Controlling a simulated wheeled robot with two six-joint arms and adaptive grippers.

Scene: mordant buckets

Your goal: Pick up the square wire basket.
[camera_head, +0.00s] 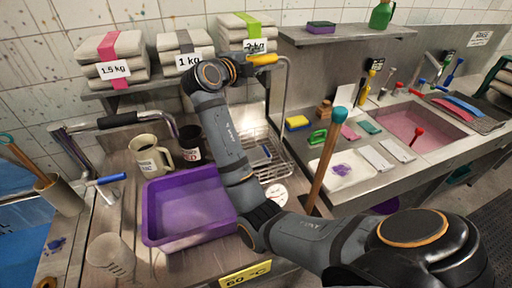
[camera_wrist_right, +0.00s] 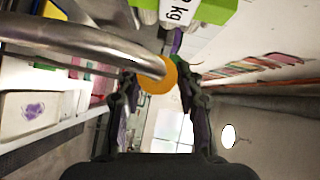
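The square wire basket (camera_head: 279,165) sits low on the metal counter in the head view, right of the purple tray. My right forearm covers its left side. It looks silver, and a small blue-and-white item seems to lie in or behind it. My right gripper (camera_head: 250,63) is well above and behind the basket, close to a curved metal tap with a yellow tip (camera_head: 264,59). In the right wrist view my gripper (camera_wrist_right: 158,110) has its fingers apart, with the tap's orange-yellow tip (camera_wrist_right: 157,78) in front of it. Touch cannot be told. My left gripper is not in view.
A purple tray (camera_head: 188,207), mugs (camera_head: 150,155) and a clear beaker (camera_head: 110,254) stand to the left. Weight-labelled folded stacks (camera_head: 110,58) line the shelf above. A turquoise-tipped wooden stick (camera_head: 328,160) stands right of the basket, before a pink-filled sink (camera_head: 412,127).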

